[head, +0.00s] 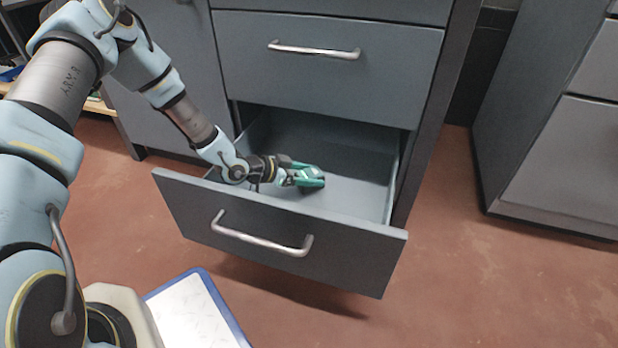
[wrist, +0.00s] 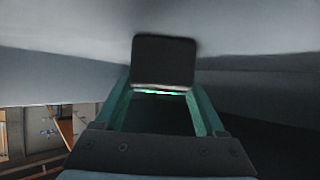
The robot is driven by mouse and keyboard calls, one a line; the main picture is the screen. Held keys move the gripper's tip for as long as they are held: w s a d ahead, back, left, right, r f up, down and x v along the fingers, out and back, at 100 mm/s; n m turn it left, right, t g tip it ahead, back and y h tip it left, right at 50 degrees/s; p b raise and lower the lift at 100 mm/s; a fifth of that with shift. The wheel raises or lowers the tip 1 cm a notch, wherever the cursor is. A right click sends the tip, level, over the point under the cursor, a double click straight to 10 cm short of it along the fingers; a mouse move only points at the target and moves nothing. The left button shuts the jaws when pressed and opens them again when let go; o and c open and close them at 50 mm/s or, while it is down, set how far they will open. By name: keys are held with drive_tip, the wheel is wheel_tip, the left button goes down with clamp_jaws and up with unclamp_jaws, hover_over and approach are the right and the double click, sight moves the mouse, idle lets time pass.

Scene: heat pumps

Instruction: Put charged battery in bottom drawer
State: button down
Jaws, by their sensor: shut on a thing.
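The bottom drawer (head: 345,202) is pulled well out of the grey cabinet, and its light grey floor looks otherwise bare. My arm reaches over the drawer's left side, and my gripper (head: 316,177) is inside the drawer. In the wrist view my gripper (wrist: 163,92) has its two green fingers shut on a dark, block-shaped battery (wrist: 164,60). A thin green glow shows along the battery's near edge. In the head view the battery is mostly hidden by the fingers. I cannot tell whether the battery touches the drawer floor.
The drawer front (head: 280,232) with its bar handle stands out over the red floor. A closed drawer (head: 330,75) is directly above. Another grey cabinet (head: 560,150) stands at the right. A white board with a blue edge (head: 195,312) is at the lower left.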

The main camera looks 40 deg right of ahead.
drive_tip(key=shift+r, duration=0.1)
drive_tip(key=shift+f, duration=0.2)
unclamp_jaws()
drive_tip(key=shift+r, duration=0.15)
drive_tip(key=shift+w+a+r, duration=0.1)
drive_tip(key=shift+a+r, duration=0.1)
drive_tip(key=shift+r, duration=0.05)
drive_tip(key=p+v, duration=0.3)
drive_tip(key=v, duration=0.3)
drive_tip(key=shift+a, duration=0.1)
drive_tip(key=shift+a+r+p, duration=0.15)
drive_tip(key=shift+a+p, duration=0.15)
drive_tip(key=shift+a, duration=0.1)
